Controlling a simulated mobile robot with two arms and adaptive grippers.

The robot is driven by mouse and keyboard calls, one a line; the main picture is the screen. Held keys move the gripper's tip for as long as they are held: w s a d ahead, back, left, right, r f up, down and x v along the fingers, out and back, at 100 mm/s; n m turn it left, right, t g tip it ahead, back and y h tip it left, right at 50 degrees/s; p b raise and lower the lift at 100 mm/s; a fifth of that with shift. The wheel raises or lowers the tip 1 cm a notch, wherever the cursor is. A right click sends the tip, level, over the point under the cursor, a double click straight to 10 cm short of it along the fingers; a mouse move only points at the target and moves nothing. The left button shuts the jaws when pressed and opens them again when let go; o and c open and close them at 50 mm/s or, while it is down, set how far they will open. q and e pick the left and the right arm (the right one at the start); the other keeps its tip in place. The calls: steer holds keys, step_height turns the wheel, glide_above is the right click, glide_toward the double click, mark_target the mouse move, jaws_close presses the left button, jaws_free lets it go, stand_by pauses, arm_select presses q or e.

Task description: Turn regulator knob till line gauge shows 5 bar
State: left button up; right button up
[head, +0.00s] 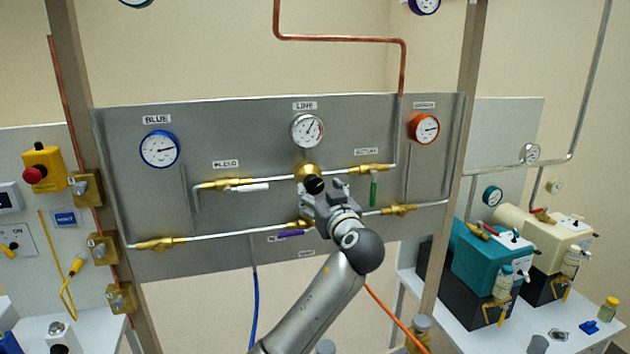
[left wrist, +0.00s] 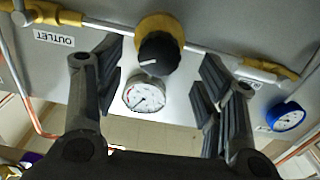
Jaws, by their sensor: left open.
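The regulator is a brass body (head: 306,170) with a black knob (head: 315,185), mid-panel below the white LINE gauge (head: 307,130). The gauge needle points up and slightly right; its numbers are too small to read. In the left wrist view the black knob (left wrist: 158,54) carries a white mark and the gauge (left wrist: 145,95) shows below it, upside down. My left gripper (head: 323,194) is at the knob. In the left wrist view its open fingers (left wrist: 162,66) stand one on each side of the knob, with visible gaps. My right gripper is not in view.
The grey panel (head: 230,125) also bears a blue gauge (head: 159,149), an orange gauge (head: 423,128) and brass-fitted pipes. A green-handled valve (head: 373,191) is close right of my gripper, a purple handle (head: 290,234) below left. Teal and cream pumps (head: 491,260) stand on the right bench.

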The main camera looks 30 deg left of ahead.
mark_target(316, 188)
arm_select(q)
steer(key=p+x, duration=0.1)
steer(key=x, duration=0.4)
steer(key=c, duration=1)
steer(key=shift+d+f+b, duration=0.1)
steer(key=shift+f+b, duration=0.1)
steer(key=shift+b, duration=0.25)
steer(key=n+b, duration=0.5)
steer(key=b, duration=0.6)
steer(key=shift+f+n, duration=0.1)
steer(key=shift+n, duration=0.2)
steer(key=shift+r+n+b, duration=0.25)
steer(key=shift+n+b, duration=0.65)
steer(key=shift+b, duration=0.2)
